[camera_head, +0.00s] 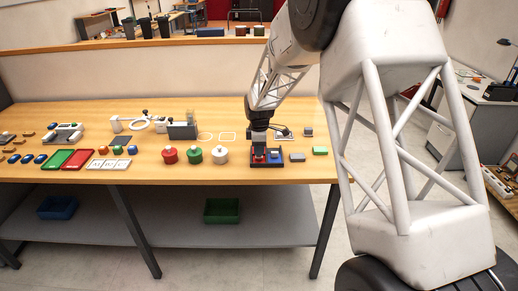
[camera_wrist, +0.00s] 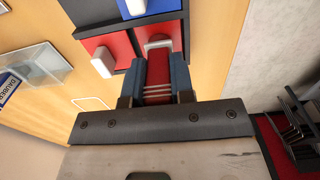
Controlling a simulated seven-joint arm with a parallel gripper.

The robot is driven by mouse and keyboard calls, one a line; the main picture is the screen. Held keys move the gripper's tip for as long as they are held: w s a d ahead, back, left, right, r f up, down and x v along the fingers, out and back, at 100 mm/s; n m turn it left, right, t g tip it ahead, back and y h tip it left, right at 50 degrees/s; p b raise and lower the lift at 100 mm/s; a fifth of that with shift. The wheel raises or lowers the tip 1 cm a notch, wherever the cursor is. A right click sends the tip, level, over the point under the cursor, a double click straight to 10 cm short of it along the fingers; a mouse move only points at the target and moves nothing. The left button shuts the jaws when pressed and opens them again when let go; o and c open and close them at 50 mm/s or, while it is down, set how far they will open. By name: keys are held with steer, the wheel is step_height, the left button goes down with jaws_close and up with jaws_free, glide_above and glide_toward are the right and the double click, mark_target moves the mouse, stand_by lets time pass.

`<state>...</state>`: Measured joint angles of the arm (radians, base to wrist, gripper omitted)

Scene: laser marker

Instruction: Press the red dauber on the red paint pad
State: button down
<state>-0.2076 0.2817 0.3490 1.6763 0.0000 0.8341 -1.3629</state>
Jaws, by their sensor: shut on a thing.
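My gripper (camera_wrist: 159,93) is shut on a red block (camera_wrist: 158,70), which I take to be the red dauber. Its blue-grey fingers lie on both sides of the block. A white piece (camera_wrist: 158,44) shows at its far end, against a red compartment of a dark holder (camera_wrist: 119,17). I cannot tell whether block and holder touch. A flat red pad-like tray (camera_head: 77,158) lies far to the left. I cannot tell whether it is the red paint pad.
Red (camera_head: 169,156), green (camera_head: 194,156) and white (camera_head: 220,156) knobbed pots stand left of the holder. A grey block (camera_head: 297,157) and a green block (camera_head: 320,151) lie to its right. A flat green tray (camera_head: 54,160) lies beside the red one. The table's front edge is close.

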steer(key=shift+r, duration=3.45)
steer(key=w+d+r+m, duration=0.2)
steer(key=d+r+m, duration=0.2)
steer(key=d+m, duration=0.4)
steer(key=w+d+r+m, duration=0.2)
steer(key=d+r+m, duration=0.2)
steer(key=d+m, duration=0.5)
steer(key=shift+w+r+m, duration=0.15)
steer(key=shift+r+m, duration=0.05)
steer(key=shift+m, duration=0.3)
